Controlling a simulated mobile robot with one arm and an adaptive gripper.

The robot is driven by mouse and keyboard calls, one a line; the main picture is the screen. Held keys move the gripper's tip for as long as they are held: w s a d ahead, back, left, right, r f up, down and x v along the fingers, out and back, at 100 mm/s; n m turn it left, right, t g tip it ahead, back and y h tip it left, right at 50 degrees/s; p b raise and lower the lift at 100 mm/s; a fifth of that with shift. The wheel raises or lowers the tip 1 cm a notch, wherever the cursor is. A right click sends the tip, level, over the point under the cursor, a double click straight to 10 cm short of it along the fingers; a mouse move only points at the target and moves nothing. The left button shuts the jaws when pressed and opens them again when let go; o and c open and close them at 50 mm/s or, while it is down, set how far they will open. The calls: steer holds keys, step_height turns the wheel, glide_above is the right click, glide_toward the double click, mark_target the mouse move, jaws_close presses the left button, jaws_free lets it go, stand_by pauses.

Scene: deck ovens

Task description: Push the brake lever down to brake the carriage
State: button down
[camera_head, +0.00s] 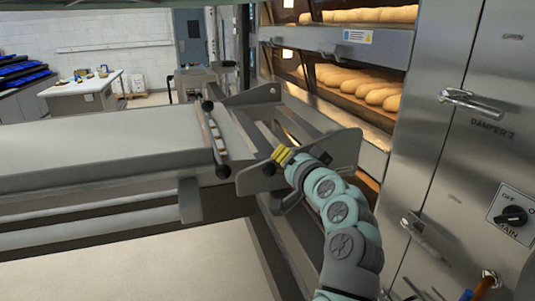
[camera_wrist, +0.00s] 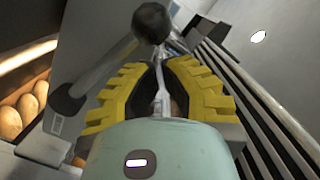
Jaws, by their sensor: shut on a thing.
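My gripper (camera_head: 282,155), with yellow ridged fingers, is at the near end of the carriage (camera_head: 255,97), beside its grey side plate. In the wrist view my gripper (camera_wrist: 163,66) is closed around a thin light-grey bar, which I take to be the brake lever (camera_wrist: 162,97). A black ball knob (camera_wrist: 153,22) shows just beyond the fingertips.
The oven decks with bread loaves (camera_head: 365,82) stand open behind the carriage. Steel oven doors with handles (camera_head: 470,102) and a rotary switch (camera_head: 513,215) are close on the right. A wide grey loader bed (camera_head: 100,150) fills the left. A white table (camera_head: 83,90) stands farther back.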

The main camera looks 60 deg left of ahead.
steer(key=shift+s+a+f, duration=0.1)
steer(key=shift+s+f, duration=0.2)
steer(key=shift+f, duration=0.05)
stand_by(0.3)
steer(key=d+r+p, duration=0.2)
steer(key=d+r, duration=0.2)
steer(key=d, duration=0.7)
steer(key=shift+r+p, duration=0.4)
steer(key=shift+w, duration=0.1)
stand_by(0.6)
